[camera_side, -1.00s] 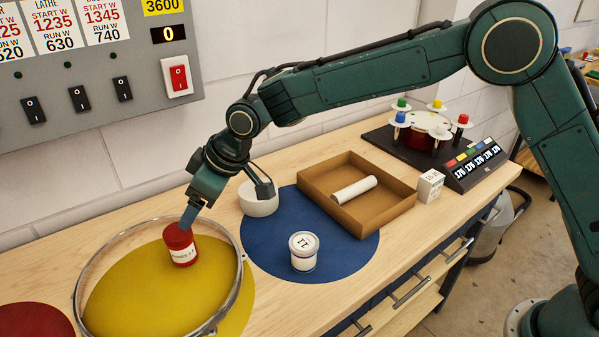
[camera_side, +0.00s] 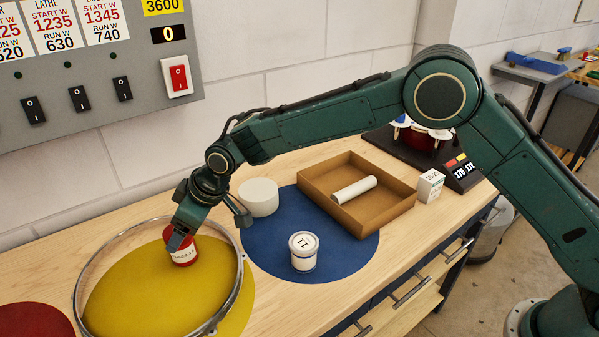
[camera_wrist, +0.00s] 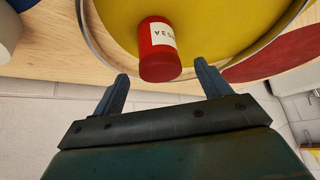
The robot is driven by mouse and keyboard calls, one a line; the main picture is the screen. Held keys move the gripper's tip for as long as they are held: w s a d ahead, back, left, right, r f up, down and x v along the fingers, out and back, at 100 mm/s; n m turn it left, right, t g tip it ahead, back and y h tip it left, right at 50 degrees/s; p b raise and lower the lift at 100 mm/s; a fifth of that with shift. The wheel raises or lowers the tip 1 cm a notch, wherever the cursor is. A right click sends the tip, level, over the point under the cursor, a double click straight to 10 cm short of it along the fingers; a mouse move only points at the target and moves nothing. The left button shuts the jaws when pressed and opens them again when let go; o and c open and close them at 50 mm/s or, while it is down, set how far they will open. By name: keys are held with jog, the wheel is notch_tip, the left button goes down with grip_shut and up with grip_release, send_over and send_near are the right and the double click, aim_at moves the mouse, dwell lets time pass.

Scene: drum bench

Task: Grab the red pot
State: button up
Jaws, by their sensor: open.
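The red pot (camera_side: 184,252) is a small red cylinder with a white label, standing upright on the yellow disc (camera_side: 140,287) inside a metal hoop (camera_side: 239,285). My gripper (camera_side: 180,238) is at the pot's top in the side view, and its fingers partly cover the lid. In the wrist view the red pot (camera_wrist: 158,50) shows just ahead of the gap between my two open fingers (camera_wrist: 163,82), with nothing held. Whether a finger touches the pot cannot be told.
A white pot (camera_side: 303,252) stands on the blue disc (camera_side: 265,255). A cream cylinder (camera_side: 259,198) stands behind it. A cardboard tray (camera_side: 388,219) holds a white roll (camera_side: 354,190). A small white box (camera_side: 430,185) is at its right. The hoop's raised rim surrounds the red pot.

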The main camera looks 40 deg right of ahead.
jog(key=shift+x, duration=2.6)
jog(key=c, duration=1.1)
jog(key=shift+r, duration=0.15)
notch_tip(320, 180, up, 20)
